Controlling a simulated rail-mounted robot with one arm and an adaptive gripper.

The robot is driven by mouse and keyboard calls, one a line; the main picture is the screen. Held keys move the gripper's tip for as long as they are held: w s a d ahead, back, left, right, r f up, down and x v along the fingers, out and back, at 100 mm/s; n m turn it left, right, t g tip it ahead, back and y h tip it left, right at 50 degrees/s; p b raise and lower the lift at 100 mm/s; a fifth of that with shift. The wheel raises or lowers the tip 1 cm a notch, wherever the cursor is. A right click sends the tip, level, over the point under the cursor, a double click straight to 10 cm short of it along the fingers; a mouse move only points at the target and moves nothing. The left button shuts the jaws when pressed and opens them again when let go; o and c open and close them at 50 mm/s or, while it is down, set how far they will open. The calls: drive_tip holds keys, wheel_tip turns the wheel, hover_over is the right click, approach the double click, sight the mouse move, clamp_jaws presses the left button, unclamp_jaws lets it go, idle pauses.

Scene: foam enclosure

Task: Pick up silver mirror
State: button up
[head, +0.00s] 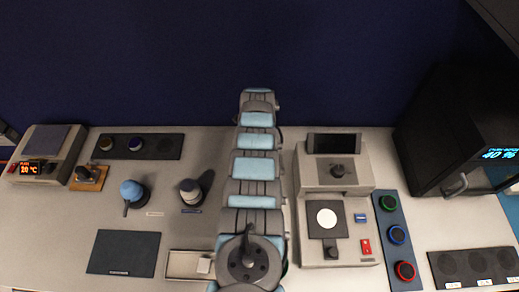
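I cannot pick out a silver mirror with certainty. A grey, silvery-topped round piece (191,191) stands on the bench left of my arm, and a light-blue-topped piece (132,191) with a dark handle stands to its left. A white disc (327,218) lies on a black square plate on the grey instrument at right. My arm runs up the middle of the head view, with a round dark flange at the bottom. My gripper's fingers do not show.
A heater-like box (45,155) reads 20 °C at left. A dark holder (128,146) carries round pieces. A dark mat (124,252) and a shallow tray (185,265) lie in front. A blue strip (383,213) holds ringed discs. A black machine (445,130) stands right.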

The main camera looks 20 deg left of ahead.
drive_tip(key=c, duration=1.3)
drive_tip(key=shift+r+p, duration=1)
drive_tip(key=shift+r, duration=0.7)
drive_tip(key=shift+s+r, duration=1.5)
drive_tip(key=shift+r, duration=0.05)
drive_tip(key=s+r+p, duration=0.2)
drive_tip(key=s+p, duration=0.1)
drive_tip(key=s+r+p, duration=0.2)
drive_tip(key=s+p, duration=0.2)
drive_tip(key=s+r+p, duration=0.2)
drive_tip(key=s+p, duration=0.1)
drive_tip(key=s, duration=0.1)
drive_tip(key=shift+d+r+p, duration=0.2)
drive_tip(key=shift+r+p, duration=0.1)
drive_tip(key=shift+p, duration=0.1)
